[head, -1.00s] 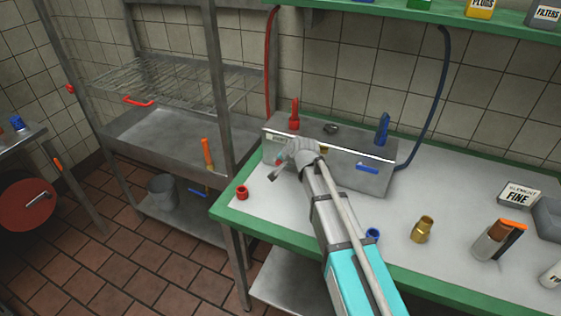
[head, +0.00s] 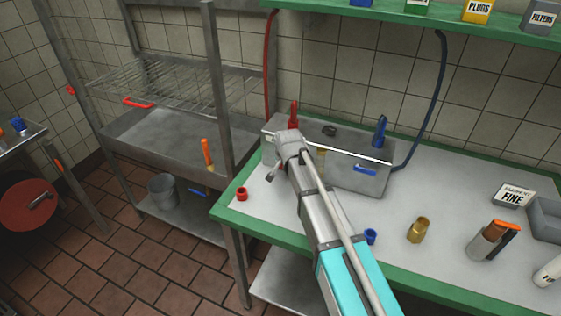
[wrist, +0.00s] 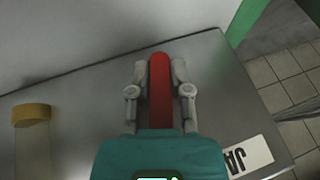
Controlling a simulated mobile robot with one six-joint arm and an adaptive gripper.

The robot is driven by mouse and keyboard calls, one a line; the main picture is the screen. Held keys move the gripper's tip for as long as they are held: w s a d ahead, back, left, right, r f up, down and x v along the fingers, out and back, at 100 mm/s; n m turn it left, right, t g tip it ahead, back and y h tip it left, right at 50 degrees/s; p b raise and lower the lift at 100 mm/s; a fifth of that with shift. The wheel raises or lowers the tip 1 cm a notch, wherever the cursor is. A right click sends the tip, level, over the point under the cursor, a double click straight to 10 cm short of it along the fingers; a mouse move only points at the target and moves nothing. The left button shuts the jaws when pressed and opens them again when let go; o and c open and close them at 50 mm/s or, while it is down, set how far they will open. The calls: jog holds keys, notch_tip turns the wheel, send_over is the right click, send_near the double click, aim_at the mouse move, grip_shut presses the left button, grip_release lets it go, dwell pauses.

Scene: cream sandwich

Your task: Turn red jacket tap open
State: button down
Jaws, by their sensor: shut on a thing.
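The red jacket tap handle (wrist: 160,90) is a red bar between the two grey fingers of my gripper (wrist: 159,78) in the wrist view. The fingers are shut on it. A white label reading "JA" (wrist: 249,156) is beside it on the steel box, its rest cut off. In the head view my gripper (head: 275,167) is at the left front of the steel box (head: 345,178), and it and my arm mostly hide the tap handle.
A blue tap handle (head: 365,169) is on the box front. Red (head: 293,116) and blue (head: 380,131) upright levers stand on top. A red ring (head: 242,194), a blue ring (head: 370,236) and a brass fitting (head: 418,230) stand on the green-edged table (head: 500,303).

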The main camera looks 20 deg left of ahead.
jog(key=shift+d+n+h, duration=0.15)
jog(key=shift+d+h, duration=0.05)
jog(key=shift+h, duration=0.6)
jog(key=shift+d+n+h, duration=0.15)
jog(key=shift+d+h, duration=0.05)
jog(key=shift+h, duration=0.6)
jog(key=shift+d, duration=0.1)
jog(key=c, duration=0.6)
grip_release()
jog(key=shift+o, duration=0.2)
jog(key=shift+f+y, duration=0.1)
jog(key=shift+y, duration=0.2)
